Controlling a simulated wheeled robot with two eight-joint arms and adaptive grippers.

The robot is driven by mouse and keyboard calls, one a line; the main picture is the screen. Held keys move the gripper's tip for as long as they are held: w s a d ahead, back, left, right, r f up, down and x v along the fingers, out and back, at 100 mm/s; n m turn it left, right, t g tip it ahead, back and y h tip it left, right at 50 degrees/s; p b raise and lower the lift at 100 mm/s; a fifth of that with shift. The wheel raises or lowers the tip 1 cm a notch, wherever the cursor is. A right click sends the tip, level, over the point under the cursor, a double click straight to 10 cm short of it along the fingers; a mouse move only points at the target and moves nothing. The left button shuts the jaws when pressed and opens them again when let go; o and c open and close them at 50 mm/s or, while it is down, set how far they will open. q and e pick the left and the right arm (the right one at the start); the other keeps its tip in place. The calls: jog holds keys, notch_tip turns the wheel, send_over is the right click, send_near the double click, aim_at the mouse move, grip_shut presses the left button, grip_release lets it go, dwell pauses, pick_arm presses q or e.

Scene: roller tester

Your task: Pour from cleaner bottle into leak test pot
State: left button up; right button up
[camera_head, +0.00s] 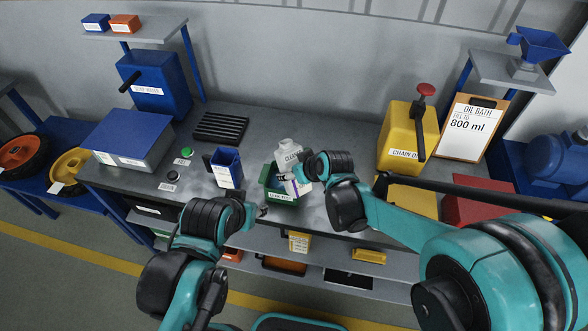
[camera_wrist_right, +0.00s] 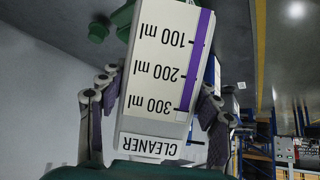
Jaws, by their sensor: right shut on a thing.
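The white cleaner bottle (camera_head: 290,154) is at the middle of the bench, its neck toward the back. In the wrist view its front (camera_wrist_right: 163,75) shows an ml scale and a purple strip. My right gripper (camera_head: 292,180) is shut on it, with a finger on each side (camera_wrist_right: 155,115). The green leak test pot (camera_head: 281,199) is directly in front of and below the bottle, partly hidden by the bottle and gripper. I cannot see its contents or any flow. My left gripper (camera_head: 262,211) is beside the pot's front left; its opening is too small to judge.
A blue container (camera_head: 227,168) stands left of the pot, with a black rack (camera_head: 220,128) behind. A yellow chain oil can (camera_head: 405,135) and an oil bath sign reading 800 ml (camera_head: 470,128) stand at the right. A grey-blue box (camera_head: 125,140) is at the left.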

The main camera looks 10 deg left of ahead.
aim_at(301, 187)
jog(key=shift+s+d+f+g+h+p, duration=0.1)
jog(key=shift+s+d+g+h+p, duration=0.3)
jog(key=shift+g+h+p, duration=0.3)
dwell(0.7)
jog(key=shift+s+d+f+g+h, duration=0.45)
jog(key=shift+s+g+h, duration=0.1)
jog(key=shift+g+h, duration=0.4)
dwell(1.6)
jog(key=shift+s+d+f+g+h, duration=0.15)
jog(key=shift+f+g+h, duration=0.15)
jog(key=shift+g+h, duration=0.25)
jog(key=shift+s+d+f+g+h, duration=0.15)
jog(key=shift+f+g+h, duration=0.15)
jog(key=shift+g+h, duration=0.15)
dwell(1.0)
jog(key=shift+f, duration=0.1)
jog(key=shift+f+g, duration=0.1)
jog(key=shift+g, duration=0.25)
jog(key=shift+s+d+f+g+h+b, duration=0.1)
jog(key=shift+f+g+h+b, duration=0.2)
jog(key=shift+h+b, duration=0.15)
dwell(0.4)
jog(key=shift+f, duration=0.1)
jog(key=shift+f+g+h, duration=0.2)
jog(key=shift+g+h, duration=0.2)
